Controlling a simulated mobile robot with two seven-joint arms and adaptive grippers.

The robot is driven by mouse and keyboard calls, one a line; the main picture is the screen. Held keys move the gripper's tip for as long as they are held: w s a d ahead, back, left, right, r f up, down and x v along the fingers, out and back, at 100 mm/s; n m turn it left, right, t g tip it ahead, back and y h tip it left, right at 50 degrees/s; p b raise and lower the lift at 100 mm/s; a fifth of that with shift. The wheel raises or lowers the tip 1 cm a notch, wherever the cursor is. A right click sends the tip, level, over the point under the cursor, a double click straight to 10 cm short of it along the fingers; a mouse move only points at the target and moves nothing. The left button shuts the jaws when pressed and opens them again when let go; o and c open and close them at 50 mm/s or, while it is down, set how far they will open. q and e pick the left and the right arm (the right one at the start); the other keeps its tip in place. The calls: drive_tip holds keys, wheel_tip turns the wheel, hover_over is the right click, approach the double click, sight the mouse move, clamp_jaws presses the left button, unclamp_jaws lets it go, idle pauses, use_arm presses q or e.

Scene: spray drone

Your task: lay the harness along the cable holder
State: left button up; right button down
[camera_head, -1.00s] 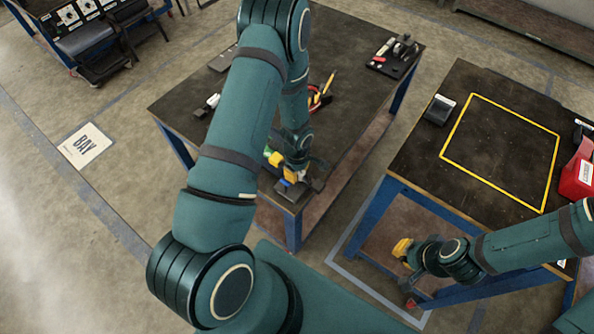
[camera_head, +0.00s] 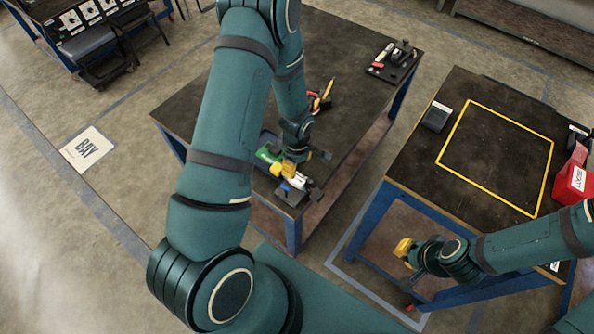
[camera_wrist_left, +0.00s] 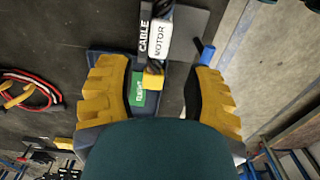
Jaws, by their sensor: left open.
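In the left wrist view, a white piece labelled MOTOR (camera_wrist_left: 160,40) and a black strip labelled CABLE (camera_wrist_left: 143,38) lie side by side. Dark braided cable shows above and below the MOTOR piece, with a yellow block (camera_wrist_left: 153,79) at its lower end; this looks like the harness. A green labelled part (camera_wrist_left: 138,92) lies beside the block. My left gripper (camera_wrist_left: 160,92) is open, its yellow fingers either side of these parts. In the head view my left gripper (camera_head: 290,170) is over the table's near corner. My right gripper (camera_head: 403,249) hangs beside the right table; its opening is unclear.
The left table (camera_head: 190,105) also carries a red-and-black looped item (camera_head: 316,103) and a small tool tray (camera_head: 392,62). The right table (camera_head: 415,165) has a yellow outlined square, a dark box (camera_head: 437,116) and a red bin (camera_head: 574,182). A gap separates the tables.

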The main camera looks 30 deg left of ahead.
use_arm(q)
wheel_tip(320, 180, up, 6)
drive_tip(key=s+d+f+m+t+h, duration=0.1)
drive_tip(key=s+d+m+h, duration=0.1)
drive_tip(key=s+d+m, duration=0.2)
drive_tip(key=s+d+f+m+t+h, duration=0.1)
drive_tip(key=s+d+m, duration=0.3)
drive_tip(key=d+m, duration=0.7)
drive_tip(key=shift+s+d+f+h+p, duration=0.35)
drive_tip(key=shift+d+f, duration=0.35)
drive_tip(key=shift+d, duration=0.45)
drive_tip(key=shift+s+f+b, duration=0.1)
drive_tip(key=shift+f+b, duration=0.15)
drive_tip(key=shift+b, duration=0.05)
